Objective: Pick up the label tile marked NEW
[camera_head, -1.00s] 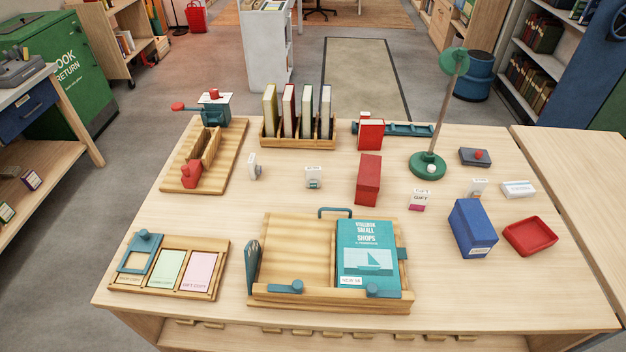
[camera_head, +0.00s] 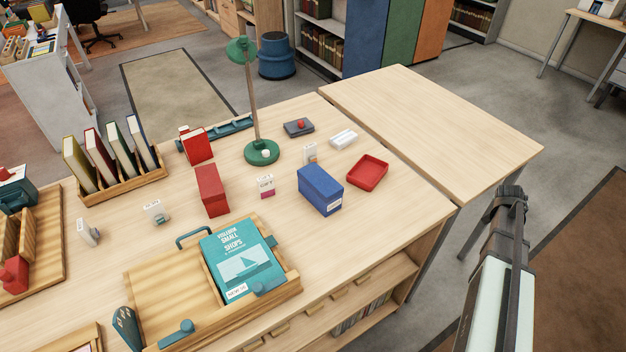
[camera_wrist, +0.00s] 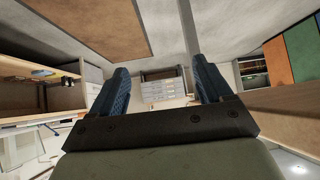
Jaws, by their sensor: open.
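Several small upright label tiles stand on the table in the head view. One is white and teal (camera_head: 155,212), one is white and pink (camera_head: 266,186), one is whitish (camera_head: 310,153) behind the blue box, and one is pale (camera_head: 88,233) at the left. Their print is too small to read surely, so I cannot tell which is marked NEW. My gripper (camera_head: 511,195) is at the right, beyond the table's edge and well apart from the tiles. In the wrist view my gripper (camera_wrist: 160,75) is open, with nothing between its two blue fingers.
A wooden tray (camera_head: 150,285) holds a teal book (camera_head: 243,262). A red box (camera_head: 211,190), a blue box (camera_head: 320,190), a red dish (camera_head: 367,172) and a green lamp (camera_head: 262,152) stand around the tiles. A bare side table (camera_head: 440,125) adjoins at the right.

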